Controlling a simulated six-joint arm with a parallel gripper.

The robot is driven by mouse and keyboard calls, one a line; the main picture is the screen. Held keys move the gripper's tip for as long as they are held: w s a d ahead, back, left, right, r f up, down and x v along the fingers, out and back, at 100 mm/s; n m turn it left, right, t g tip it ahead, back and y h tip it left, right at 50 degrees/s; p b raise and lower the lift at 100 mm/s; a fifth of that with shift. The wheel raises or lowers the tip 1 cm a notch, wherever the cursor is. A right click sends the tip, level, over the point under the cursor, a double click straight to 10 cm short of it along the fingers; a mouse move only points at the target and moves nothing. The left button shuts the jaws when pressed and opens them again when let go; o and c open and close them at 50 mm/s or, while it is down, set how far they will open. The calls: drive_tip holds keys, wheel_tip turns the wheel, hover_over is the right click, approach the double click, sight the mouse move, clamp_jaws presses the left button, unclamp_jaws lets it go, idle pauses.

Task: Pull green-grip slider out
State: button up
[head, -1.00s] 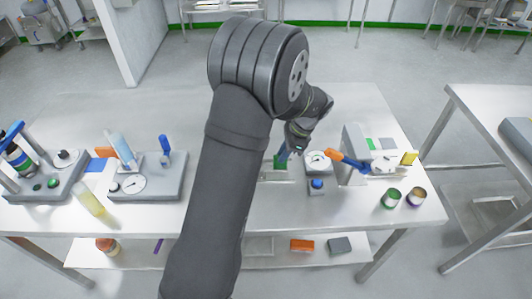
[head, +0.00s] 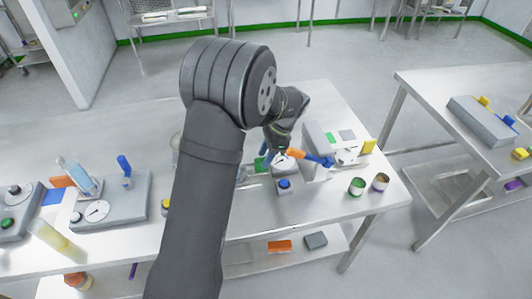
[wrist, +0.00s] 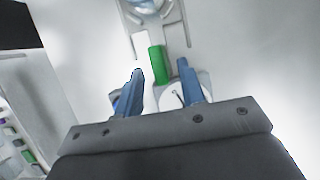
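The green grip (wrist: 157,65) is an upright-looking green block at the end of a pale rail (wrist: 149,28) in the wrist view. My gripper (wrist: 160,69) has two blue fingers spread apart. In that view the grip lies in the gap between the fingertips, with space on both sides. No contact shows, and I cannot tell the depth between them. In the head view the green grip (head: 260,164) shows only as a small patch beside my gripper (head: 267,156). My arm hides much of the slider there.
A dial (head: 284,160) and a blue-button box (head: 284,186) stand close to the right. An orange-handled lever (head: 298,154) is near my gripper.

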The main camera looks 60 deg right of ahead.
drive_tip(key=v, duration=1.7)
drive_tip(key=shift+r, duration=0.2)
drive_tip(key=shift+f, duration=0.1)
drive_tip(key=x, duration=1.7)
drive_tip(key=shift+w+a+f, duration=0.1)
drive_tip(key=shift+f, duration=0.1)
drive_tip(key=shift+w+a, duration=0.1)
drive_tip(key=shift+r, duration=0.1)
